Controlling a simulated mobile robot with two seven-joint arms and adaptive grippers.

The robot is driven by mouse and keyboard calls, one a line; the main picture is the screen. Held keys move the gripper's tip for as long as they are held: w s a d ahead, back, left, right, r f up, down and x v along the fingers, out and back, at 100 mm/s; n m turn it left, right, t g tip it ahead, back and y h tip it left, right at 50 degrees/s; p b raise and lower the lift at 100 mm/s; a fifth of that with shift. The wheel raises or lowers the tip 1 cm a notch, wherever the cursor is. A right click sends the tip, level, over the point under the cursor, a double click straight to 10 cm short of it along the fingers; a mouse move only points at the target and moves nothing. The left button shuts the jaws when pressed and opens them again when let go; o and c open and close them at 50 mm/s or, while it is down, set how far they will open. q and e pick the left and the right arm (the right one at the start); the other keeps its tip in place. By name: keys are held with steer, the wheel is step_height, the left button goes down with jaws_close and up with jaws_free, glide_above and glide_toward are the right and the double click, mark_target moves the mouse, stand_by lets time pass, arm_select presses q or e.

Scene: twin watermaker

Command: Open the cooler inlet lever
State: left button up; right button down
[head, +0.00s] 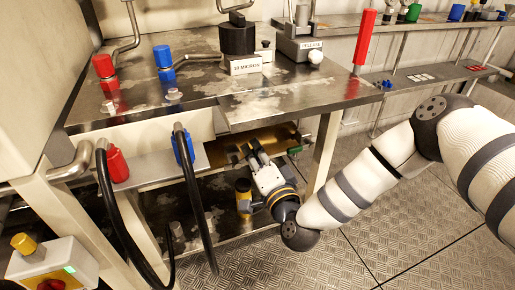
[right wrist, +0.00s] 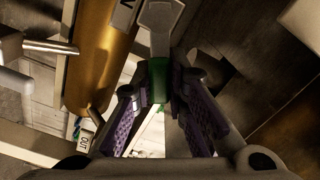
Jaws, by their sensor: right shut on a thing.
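The brass cooler cylinder (right wrist: 98,55) runs along the left of the right wrist view. In the head view its brass body (head: 228,150) shows under the bench top. A lever with a grey end and green sleeve (right wrist: 160,82) stands beside the cylinder, between my right fingertips. My right gripper (right wrist: 166,78) is shut on this lever, its purple pads on either side. In the head view the right gripper (head: 252,153) reaches under the bench edge, where the lever is hard to make out. My left gripper is not in view.
The steel bench top (head: 130,85) overhangs my right gripper, and a bench leg (head: 324,150) stands just right of it. Black hoses (head: 197,200) hang to the left. An "OUT" tag (right wrist: 84,139) is near the cylinder's lower end. Checkered floor (head: 370,235) is open at right.

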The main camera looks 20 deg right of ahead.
mark_target(238, 162)
steer(key=r+n+p, duration=0.1)
steer(key=n, duration=0.1)
steer(key=a+r+n+p, duration=0.1)
steer(key=p, duration=0.1)
steer(key=shift+n, duration=0.4)
steer(key=n+p, duration=0.1)
steer(key=a+n+p, duration=0.1)
steer(key=shift+r+n, duration=0.3)
steer(key=shift+n, duration=0.1)
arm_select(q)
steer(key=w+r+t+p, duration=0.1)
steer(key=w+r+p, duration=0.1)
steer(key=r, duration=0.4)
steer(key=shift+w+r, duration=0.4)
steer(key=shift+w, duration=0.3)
arm_select(e)
steer(key=shift+s+a+r+n, duration=0.1)
steer(key=shift+a+n, duration=0.3)
steer(key=shift+n, duration=0.55)
steer(key=shift+w+a+n, duration=0.1)
steer(key=shift+a+n, duration=0.25)
steer(key=shift+n, duration=0.55)
steer(key=shift+s+a+r+n, duration=0.1)
steer(key=shift+a+n, duration=0.3)
steer(key=shift+n, duration=0.55)
steer(key=shift+f, duration=0.1)
steer(key=c, duration=1.6)
jaws_free()
steer(key=shift+o, duration=0.2)
